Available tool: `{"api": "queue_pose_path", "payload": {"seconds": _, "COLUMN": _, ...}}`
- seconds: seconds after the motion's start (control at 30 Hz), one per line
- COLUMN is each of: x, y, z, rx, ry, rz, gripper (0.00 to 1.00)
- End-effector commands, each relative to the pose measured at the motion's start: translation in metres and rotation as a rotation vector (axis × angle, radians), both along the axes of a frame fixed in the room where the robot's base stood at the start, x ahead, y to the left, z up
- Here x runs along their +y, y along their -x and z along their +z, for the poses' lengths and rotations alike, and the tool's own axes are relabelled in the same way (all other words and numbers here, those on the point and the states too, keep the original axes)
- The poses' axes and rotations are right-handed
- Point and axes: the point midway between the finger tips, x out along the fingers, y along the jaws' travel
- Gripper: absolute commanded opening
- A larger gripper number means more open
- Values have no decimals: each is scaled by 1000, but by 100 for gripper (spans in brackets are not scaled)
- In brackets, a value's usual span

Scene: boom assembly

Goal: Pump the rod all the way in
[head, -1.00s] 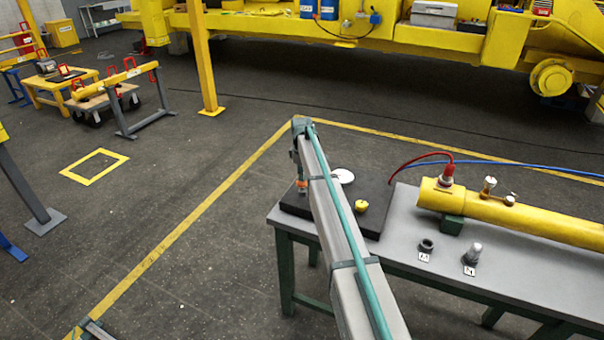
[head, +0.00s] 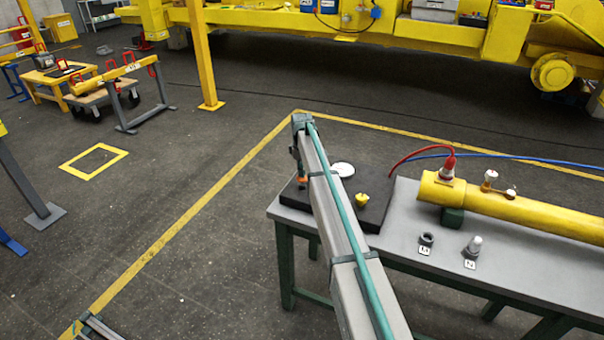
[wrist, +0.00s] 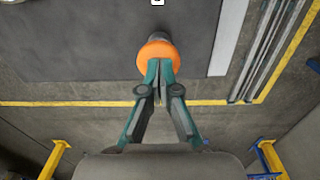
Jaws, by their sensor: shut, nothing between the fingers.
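The yellow cylinder (head: 530,211) lies on the grey table at the right, with a red hose and a blue hose at its near-left end. Its rod cannot be made out in the head view. My gripper (head: 301,175) points down over the dark mat (head: 375,220). In the wrist view my gripper (wrist: 157,66) has its teal fingertips together, with nothing held between them. An orange round knob (wrist: 157,50) on a dark stem is right at the fingertips, and its orange also shows in the head view (head: 302,181). Whether the tips touch it cannot be told.
A white disc (head: 343,169) and a yellow knob (head: 361,200) are on the mat beside my arm. The floor left of the table is open.

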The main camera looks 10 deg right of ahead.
Motion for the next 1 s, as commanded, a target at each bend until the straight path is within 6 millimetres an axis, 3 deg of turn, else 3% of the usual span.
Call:
{"api": "queue_pose_path", "payload": {"seconds": 0.13, "x": 1, "y": 1, "z": 33, "rx": -3, "ry": -1, "rz": 0, "gripper": 0}}
{"api": "queue_pose_path", "payload": {"seconds": 0.6, "x": 2, "y": 1, "z": 113, "rx": -4, "ry": 0, "rz": 0, "gripper": 0}}
{"api": "queue_pose_path", "payload": {"seconds": 1.0, "x": 2, "y": 2, "z": 128, "rx": -2, "ry": 0, "rz": 0, "gripper": 0}}
